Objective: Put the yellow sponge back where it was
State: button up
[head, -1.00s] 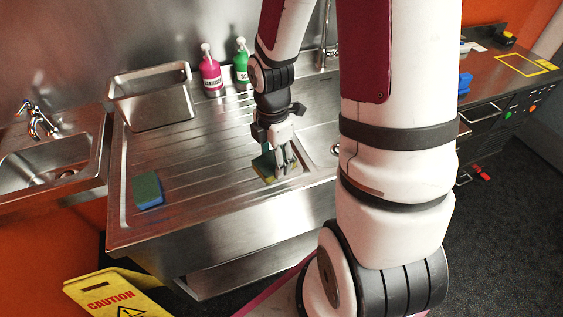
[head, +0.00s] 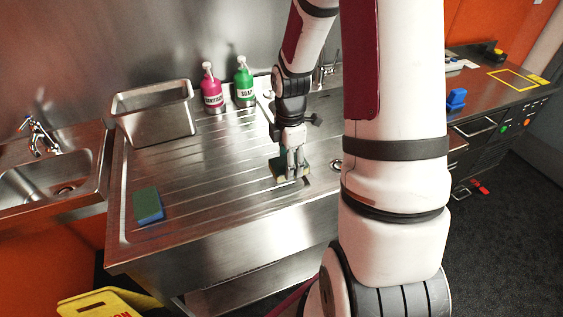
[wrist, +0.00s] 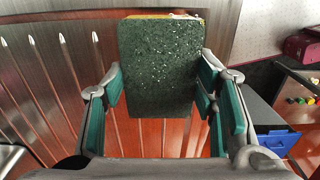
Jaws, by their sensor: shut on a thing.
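The yellow sponge (head: 279,170) with a dark green scouring face is in my gripper (head: 293,177), over the front right part of the steel drainboard (head: 215,190). In the wrist view the sponge (wrist: 160,70) shows its green face, with a thin yellow edge at the top. My gripper (wrist: 162,100) is shut on it, with a finger on each side. I cannot tell whether the sponge touches the drainboard. A second sponge, blue with a green top (head: 148,204), lies at the drainboard's left front.
A steel container (head: 155,115), a pink sanitiser bottle (head: 212,92) and a green soap bottle (head: 244,85) stand along the back. A sink (head: 60,175) is at the left. A yellow caution sign (head: 100,303) stands below. The middle of the drainboard is clear.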

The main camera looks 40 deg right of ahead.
aim_at(282, 162)
jog(key=w, duration=0.2)
jog(key=w+d, duration=0.1)
jog(key=w, duration=0.1)
jog(key=shift+f, duration=1.95)
jog(key=shift+f, duration=0.15)
jog(key=o, duration=1.1)
